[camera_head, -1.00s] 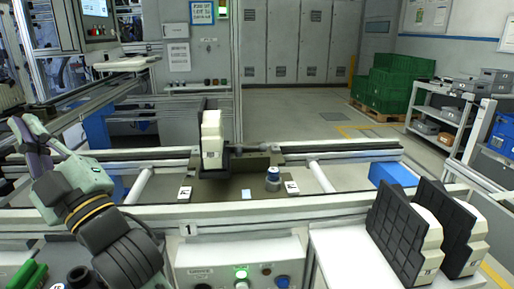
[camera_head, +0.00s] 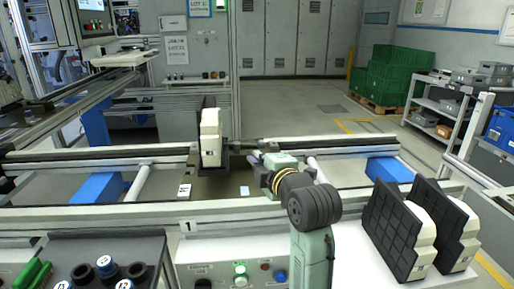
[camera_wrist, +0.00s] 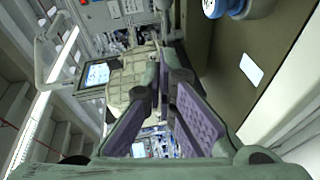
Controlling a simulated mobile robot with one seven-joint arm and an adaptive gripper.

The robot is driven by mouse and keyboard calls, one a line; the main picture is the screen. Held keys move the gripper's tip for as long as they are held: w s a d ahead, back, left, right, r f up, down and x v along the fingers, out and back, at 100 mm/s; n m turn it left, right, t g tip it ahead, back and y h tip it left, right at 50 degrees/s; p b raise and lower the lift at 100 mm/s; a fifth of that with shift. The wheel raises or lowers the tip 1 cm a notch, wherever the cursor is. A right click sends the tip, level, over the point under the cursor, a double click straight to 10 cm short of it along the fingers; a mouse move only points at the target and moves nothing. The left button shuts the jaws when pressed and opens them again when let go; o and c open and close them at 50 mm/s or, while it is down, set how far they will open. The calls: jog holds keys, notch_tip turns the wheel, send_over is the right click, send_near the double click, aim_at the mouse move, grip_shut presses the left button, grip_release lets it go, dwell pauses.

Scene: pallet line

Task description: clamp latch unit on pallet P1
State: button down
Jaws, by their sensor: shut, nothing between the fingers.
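The latch unit (camera_head: 210,138), a cream block with a black back plate, stands upright on the brown pallet (camera_head: 207,189) in the head view. A dark clamp rod (camera_head: 238,146) lies just right of the unit. My gripper (camera_head: 254,158) is beside the rod's right part, low over the pallet; I cannot tell if it touches. In the wrist view my gripper (camera_wrist: 160,75) shows purple pads with the tips together, holding nothing. The pallet (camera_wrist: 232,88) fills that view's right side, with a white label (camera_wrist: 251,68) and a blue-topped peg (camera_wrist: 228,7). My arm hides this peg in the head view.
Two more cream-and-black units (camera_head: 405,230) stand on the white table at right. A control box (camera_head: 225,278) with buttons is in front of the rail (camera_head: 110,218). A dark tray (camera_head: 135,250) at left holds blue-topped and green parts.

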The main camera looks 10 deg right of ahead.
jog(key=shift+w+d+f+p, duration=0.1)
jog(key=shift+w+d+f, duration=0.15)
jog(key=shift+w, duration=1.2)
jog(key=shift+w+d+f+p, duration=0.15)
jog(key=shift+w+f, duration=0.1)
jog(key=shift+w, duration=1.2)
jog(key=shift+w+d+f+p, duration=0.1)
jog(key=shift+w+d+f, duration=0.15)
jog(key=shift+w, duration=1.2)
